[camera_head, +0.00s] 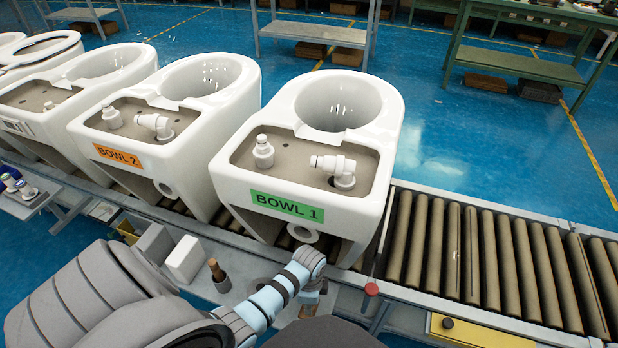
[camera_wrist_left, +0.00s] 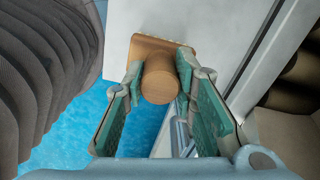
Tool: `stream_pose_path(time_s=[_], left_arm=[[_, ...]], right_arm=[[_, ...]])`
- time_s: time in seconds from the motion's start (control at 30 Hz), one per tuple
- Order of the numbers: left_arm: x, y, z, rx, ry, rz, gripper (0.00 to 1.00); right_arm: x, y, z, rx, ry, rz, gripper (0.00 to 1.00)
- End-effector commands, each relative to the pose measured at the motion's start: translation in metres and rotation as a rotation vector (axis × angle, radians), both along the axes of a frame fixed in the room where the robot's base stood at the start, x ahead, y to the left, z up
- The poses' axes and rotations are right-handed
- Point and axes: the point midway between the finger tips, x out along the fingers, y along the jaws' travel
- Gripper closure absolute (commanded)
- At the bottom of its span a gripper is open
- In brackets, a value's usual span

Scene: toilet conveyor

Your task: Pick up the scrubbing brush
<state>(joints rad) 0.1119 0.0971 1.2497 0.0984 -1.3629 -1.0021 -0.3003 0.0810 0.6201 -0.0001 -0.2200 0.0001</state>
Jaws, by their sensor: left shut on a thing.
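The scrubbing brush (camera_wrist_left: 160,79) shows in the left wrist view as a wooden block with a round knob handle. My left gripper (camera_wrist_left: 158,85) has its two green-padded fingers on either side of the knob and is shut on it. In the head view my left gripper (camera_head: 314,291) is in front of the BOWL 1 toilet, low over the grey ledge. A small brown part of the brush (camera_head: 309,311) seems to show just below it; most of it is hidden. My right gripper is not in view.
The BOWL 1 toilet (camera_head: 290,208) and BOWL 2 toilet (camera_head: 140,158) stand on the roller conveyor (camera_head: 480,245). White blocks (camera_head: 186,258) and a brown-handled tool (camera_head: 216,271) are on the ledge left of my gripper. A red button (camera_head: 371,289) is to the right.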

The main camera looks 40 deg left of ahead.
Motion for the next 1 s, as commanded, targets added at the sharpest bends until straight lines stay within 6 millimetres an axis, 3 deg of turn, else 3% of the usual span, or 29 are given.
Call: stream_pose_path(time_s=[0.17,0.4,0.53,0.7,0.97,1.0], left_arm=[[0.001,0.000,0.043,0.000,-0.004,0.000,1.00],[0.002,0.000,0.137,0.000,-0.005,-0.001,1.00],[0.001,0.000,0.172,0.001,-0.003,0.000,1.00],[0.001,0.000,0.192,0.000,-0.001,0.000,1.00],[0.000,0.000,0.193,0.000,0.000,0.000,1.00],[0.000,0.000,0.193,0.000,0.000,0.000,0.81]], right_arm=[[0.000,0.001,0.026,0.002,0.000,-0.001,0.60],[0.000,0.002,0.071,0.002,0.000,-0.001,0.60],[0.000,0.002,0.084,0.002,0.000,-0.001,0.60],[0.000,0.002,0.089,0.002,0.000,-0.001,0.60],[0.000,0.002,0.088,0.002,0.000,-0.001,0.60],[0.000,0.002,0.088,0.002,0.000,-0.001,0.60]])
